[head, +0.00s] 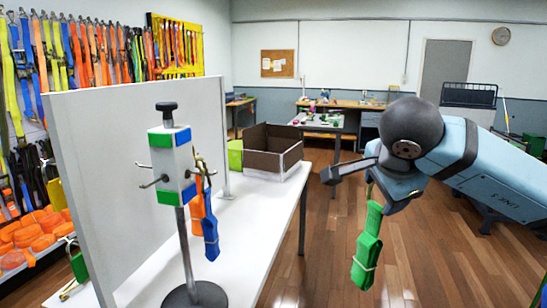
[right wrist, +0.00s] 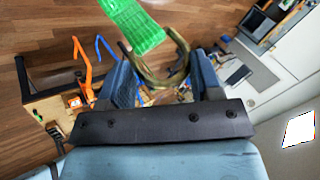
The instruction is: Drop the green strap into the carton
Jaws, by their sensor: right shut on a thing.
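My right gripper (head: 366,187) is shut on the brass-coloured metal hook (right wrist: 181,62) of the green strap (head: 367,252). The strap is a folded bundle with a pale band around it. It hangs below the gripper, over the wooden floor, to the right of the table. Its green webbing also shows at the top of the right wrist view (right wrist: 132,27). The open-topped carton (head: 270,140), brown inside and pale outside, stands at the table's far end, left of and beyond the gripper. My left gripper is not in view.
A hook stand (head: 171,165) with green, white and blue blocks stands on the white table (head: 250,215). An orange strap (head: 196,213) and a blue strap (head: 210,228) hang from it. A light panel (head: 140,150) stands behind it. A lime-green container (head: 235,154) is beside the carton.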

